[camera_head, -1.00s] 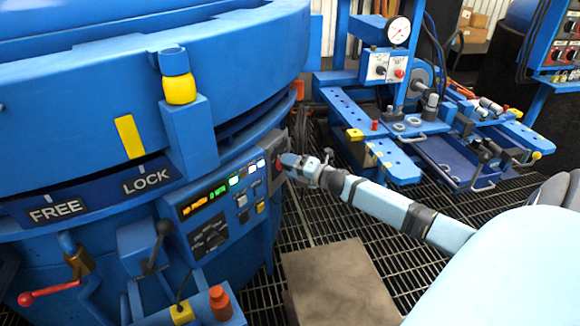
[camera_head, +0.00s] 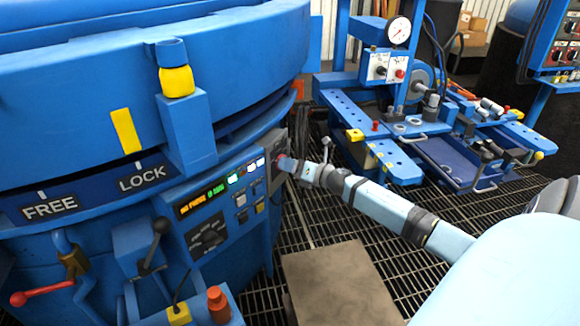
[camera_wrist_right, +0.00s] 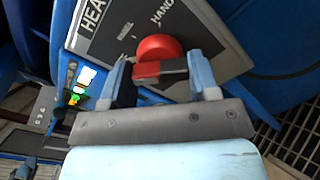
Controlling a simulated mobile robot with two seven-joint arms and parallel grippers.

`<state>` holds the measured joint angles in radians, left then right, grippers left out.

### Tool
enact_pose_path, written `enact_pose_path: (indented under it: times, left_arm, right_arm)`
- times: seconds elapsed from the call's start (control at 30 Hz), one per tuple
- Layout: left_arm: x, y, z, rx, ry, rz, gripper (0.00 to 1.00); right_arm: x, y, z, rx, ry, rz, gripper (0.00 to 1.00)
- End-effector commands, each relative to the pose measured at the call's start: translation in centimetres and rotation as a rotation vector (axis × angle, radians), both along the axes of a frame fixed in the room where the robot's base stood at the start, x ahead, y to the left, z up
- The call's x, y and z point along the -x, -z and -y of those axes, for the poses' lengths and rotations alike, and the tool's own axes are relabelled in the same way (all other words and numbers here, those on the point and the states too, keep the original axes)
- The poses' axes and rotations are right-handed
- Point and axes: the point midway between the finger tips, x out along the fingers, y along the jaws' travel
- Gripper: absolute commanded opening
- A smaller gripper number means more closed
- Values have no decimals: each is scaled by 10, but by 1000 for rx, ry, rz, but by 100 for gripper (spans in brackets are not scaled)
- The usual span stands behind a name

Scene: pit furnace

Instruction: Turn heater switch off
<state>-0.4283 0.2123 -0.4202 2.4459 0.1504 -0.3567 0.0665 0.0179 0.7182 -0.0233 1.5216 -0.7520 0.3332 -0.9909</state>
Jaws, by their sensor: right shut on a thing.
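The heater switch is a red knob (camera_wrist_right: 157,50) on a grey plate (camera_wrist_right: 105,40) in the right wrist view; the plate's lettering is partly readable as "HEA" and "HAND". My right gripper (camera_wrist_right: 160,72) has its two fingers on either side of the knob's red grip and is shut on it. In the head view my right gripper (camera_head: 288,163) reaches the right end of the furnace's control panel (camera_head: 222,210), and the knob is mostly hidden by it. My left gripper is not in view.
The blue furnace body (camera_head: 70,110) fills the left, with a red-handled lever (camera_head: 40,294) and a black-knobbed lever (camera_head: 160,226). A brown box-like platform (camera_head: 335,285) stands on the grating below my arm. A blue workbench (camera_head: 410,140) stands behind.

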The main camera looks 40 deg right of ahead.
Motion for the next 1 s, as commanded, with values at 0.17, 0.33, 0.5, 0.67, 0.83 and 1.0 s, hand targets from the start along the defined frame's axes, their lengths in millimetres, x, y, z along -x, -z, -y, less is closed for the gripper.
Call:
enact_pose_path:
  times: [0.17,0.33,0.5,0.67,0.83,1.0]
  left_arm:
    - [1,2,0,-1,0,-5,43]
    - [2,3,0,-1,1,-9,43]
    - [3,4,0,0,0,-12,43]
    - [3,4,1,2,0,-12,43]
    - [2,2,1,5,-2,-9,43]
    - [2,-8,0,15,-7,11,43]
  right_arm:
    - [0,1,0,5,-1,0,32]
    - [0,1,0,4,-1,0,32]
    - [0,1,0,4,-1,1,81]
    - [0,0,0,3,-1,0,81]
    - [5,0,1,2,0,1,81]
    - [27,0,8,2,0,-2,81]
